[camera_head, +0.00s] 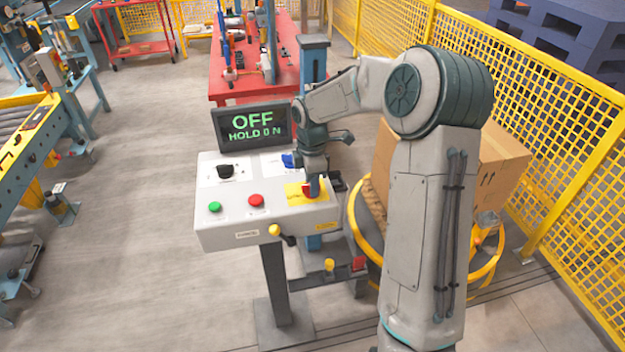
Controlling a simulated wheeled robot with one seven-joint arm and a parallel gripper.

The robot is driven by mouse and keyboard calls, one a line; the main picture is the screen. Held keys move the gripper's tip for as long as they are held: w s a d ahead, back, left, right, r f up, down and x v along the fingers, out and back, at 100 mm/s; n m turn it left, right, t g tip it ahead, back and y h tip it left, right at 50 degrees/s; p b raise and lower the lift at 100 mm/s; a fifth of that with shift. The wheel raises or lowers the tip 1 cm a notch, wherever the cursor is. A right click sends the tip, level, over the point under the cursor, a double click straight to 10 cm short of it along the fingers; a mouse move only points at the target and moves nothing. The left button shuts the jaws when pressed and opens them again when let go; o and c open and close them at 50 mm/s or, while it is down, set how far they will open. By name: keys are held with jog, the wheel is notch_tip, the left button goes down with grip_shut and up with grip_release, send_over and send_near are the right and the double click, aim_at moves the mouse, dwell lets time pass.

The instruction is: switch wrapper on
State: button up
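The wrapper's control panel (235,229) is a light grey box on a post in the middle of the view. The display (251,128) behind it reads "OFF" and "HOLD 0 N" in green. On the panel are a black knob (225,171), a green button (215,207), a red button (256,200) and a blue control (289,160). A red switch (308,190) sits on a yellow plate (296,197) at the right. My gripper (314,188) points down at this red switch and partly hides it. I cannot tell whether the fingers touch or grip it.
A yellow-knobbed lever (275,231) sticks out of the panel's front. Cardboard boxes (505,165) stand behind my arm inside a yellow ring (357,235). A yellow mesh fence (535,95) bounds the right. A roller conveyor (30,150) is at left. The floor left of the panel is clear.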

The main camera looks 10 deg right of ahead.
jog(key=shift+c, duration=0.2)
grip_shut()
